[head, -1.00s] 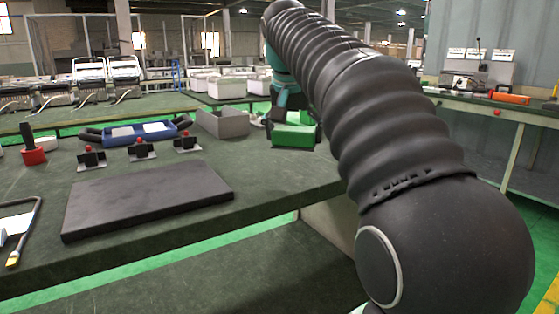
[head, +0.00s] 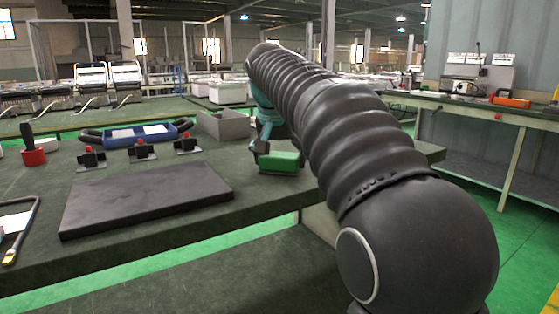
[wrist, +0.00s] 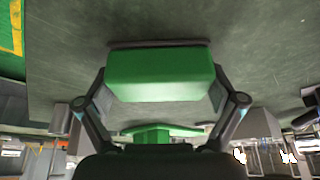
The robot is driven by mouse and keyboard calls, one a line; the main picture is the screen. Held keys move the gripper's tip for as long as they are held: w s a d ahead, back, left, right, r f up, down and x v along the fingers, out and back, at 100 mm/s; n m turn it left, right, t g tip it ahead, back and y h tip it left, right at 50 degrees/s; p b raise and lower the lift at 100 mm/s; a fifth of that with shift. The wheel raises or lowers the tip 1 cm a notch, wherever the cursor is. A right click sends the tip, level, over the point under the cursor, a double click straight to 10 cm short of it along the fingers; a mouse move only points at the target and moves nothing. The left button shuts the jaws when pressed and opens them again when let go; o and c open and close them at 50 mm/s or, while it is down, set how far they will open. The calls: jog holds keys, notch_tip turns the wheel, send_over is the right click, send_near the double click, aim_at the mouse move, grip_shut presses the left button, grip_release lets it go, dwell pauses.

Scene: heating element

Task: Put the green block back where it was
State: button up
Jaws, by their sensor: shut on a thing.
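The green block (head: 281,161) is in the head view near the right end of the dark green table, at the end of my arm. In the wrist view the green block (wrist: 160,76) lies between the two fingers of my gripper (wrist: 160,88), which is shut on it. Part of my gripper (head: 264,152) shows in the head view beside the block. In the head view the block is low over the tabletop; I cannot tell whether it touches it. A second green part (wrist: 160,133) shows below the block in the wrist view.
A grey open box (head: 224,125) stands behind the block. A blue tray (head: 140,134) and several small black holders with red knobs (head: 143,150) are to the left. A dark flat slab (head: 146,199) lies in front.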

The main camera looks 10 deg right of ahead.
jog(key=shift+f, duration=0.15)
jog(key=o, duration=0.7)
jog(key=shift+o, duration=0.2)
jog(key=p+v, duration=0.3)
jog(key=v, duration=0.9)
jog(key=s+d+f+n+t+y, duration=0.1)
jog(key=s+f+n, duration=0.4)
jog(key=s+f, duration=2.1)
notch_tip(320, 180, down, 3)
jog(key=shift+s+d+r+t+y, duration=0.1)
jog(key=shift+s+d+t+y, duration=0.2)
jog(key=shift+s+d+y, duration=0.15)
